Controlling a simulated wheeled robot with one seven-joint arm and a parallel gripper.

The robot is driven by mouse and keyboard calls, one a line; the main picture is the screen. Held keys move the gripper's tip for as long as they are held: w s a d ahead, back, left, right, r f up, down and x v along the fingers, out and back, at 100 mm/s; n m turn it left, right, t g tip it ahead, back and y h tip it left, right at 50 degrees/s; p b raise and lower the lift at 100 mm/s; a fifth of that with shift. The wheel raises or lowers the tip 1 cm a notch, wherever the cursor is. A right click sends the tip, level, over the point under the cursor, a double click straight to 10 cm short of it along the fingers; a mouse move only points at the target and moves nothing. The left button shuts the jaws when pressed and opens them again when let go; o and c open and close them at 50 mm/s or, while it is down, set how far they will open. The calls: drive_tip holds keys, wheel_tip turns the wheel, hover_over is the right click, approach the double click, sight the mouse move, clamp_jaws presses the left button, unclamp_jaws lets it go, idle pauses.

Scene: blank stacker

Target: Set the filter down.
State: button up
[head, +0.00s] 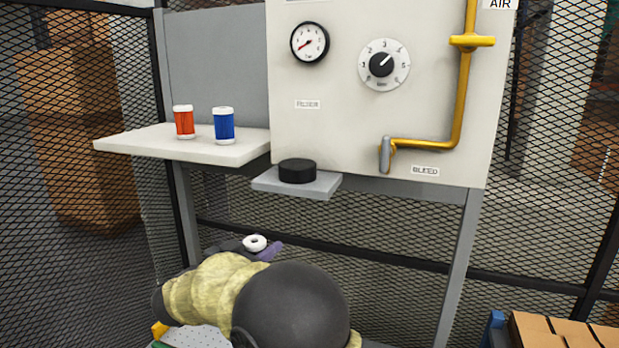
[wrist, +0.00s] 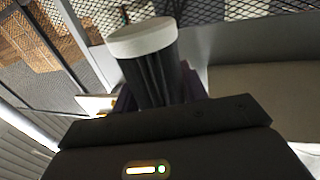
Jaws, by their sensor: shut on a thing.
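My gripper (head: 268,250) is low in the head view, below the small ledge and in front of the panel stand. It is shut on a filter with a white end cap (head: 255,243). In the wrist view the filter (wrist: 155,75) stands up from between the purple fingers, with a dark ribbed body and a pale round cap. Its lower part is hidden by the gripper. A red filter (head: 184,123) and a blue filter (head: 223,127), both with white ends, stand upright on the white shelf (head: 135,147). The held filter is apart from the shelf.
A black round piece (head: 297,170) sits on the grey ledge (head: 322,188) right of the shelf. The panel (head: 340,110) carries a gauge, a dial and a yellow pipe (head: 463,95) with a grey lever. The shelf's left part is clear. Boxes (head: 560,328) stand at lower right.

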drive_tip(key=d+f+n+t+y, duration=0.1)
drive_tip(key=d+f, duration=0.2)
drive_tip(key=f, duration=0.6)
drive_tip(key=w+d+f+n+y, duration=0.1)
drive_tip(key=d+f+y, duration=0.15)
drive_tip(key=f, duration=0.75)
drive_tip(key=d+f+n+t+y, duration=0.1)
drive_tip(key=d+f, duration=0.2)
drive_tip(key=f, duration=0.6)
drive_tip(key=s+d+f+n+y, duration=0.1)
drive_tip(key=s+d+f+y, duration=0.1)
drive_tip(key=d+f, duration=0.3)
drive_tip(key=s+d+f+n+y, duration=0.1)
drive_tip(key=s+d+f+y, duration=0.1)
drive_tip(key=s+d+f, duration=0.2)
drive_tip(key=s+d+f+n+t+y, duration=0.1)
drive_tip(key=s+d+f+y, duration=0.1)
drive_tip(key=d+f, duration=0.6)
drive_tip(key=shift+s+f+n, duration=0.4)
drive_tip(key=shift+s+f, duration=0.3)
drive_tip(key=shift+s, duration=0.05)
